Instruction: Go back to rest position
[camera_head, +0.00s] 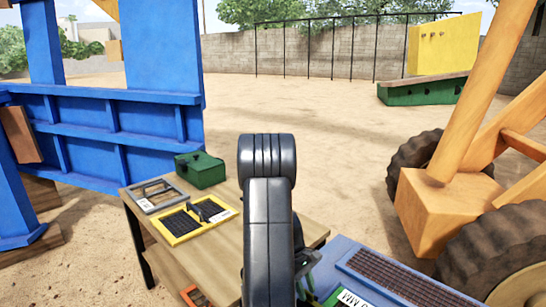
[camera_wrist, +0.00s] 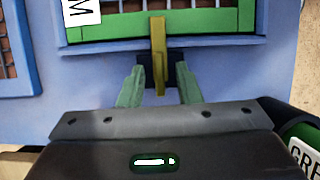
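My gripper (camera_wrist: 159,85) is in the wrist view, its two pale green fingers apart. An upright yellow tab (camera_wrist: 158,45) with a dark block behind it stands between the fingers. I see no finger pressing on the tab; contact with the block is unclear. Beyond it, a green-framed screen (camera_wrist: 205,38) with a white label lies on a blue surface (camera_wrist: 100,112). In the head view my arm hides most of the gripper, and a corner of the green-framed screen (camera_head: 328,298) shows at the bottom edge.
A wooden table (camera_head: 175,248) holds a yellow-framed screen (camera_head: 182,236), a grey-framed one (camera_head: 150,205) and a green box (camera_head: 200,169). A blue structure (camera_head: 100,110) stands left. An orange machine with large tyres (camera_head: 500,245) stands right. Open sandy ground lies beyond.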

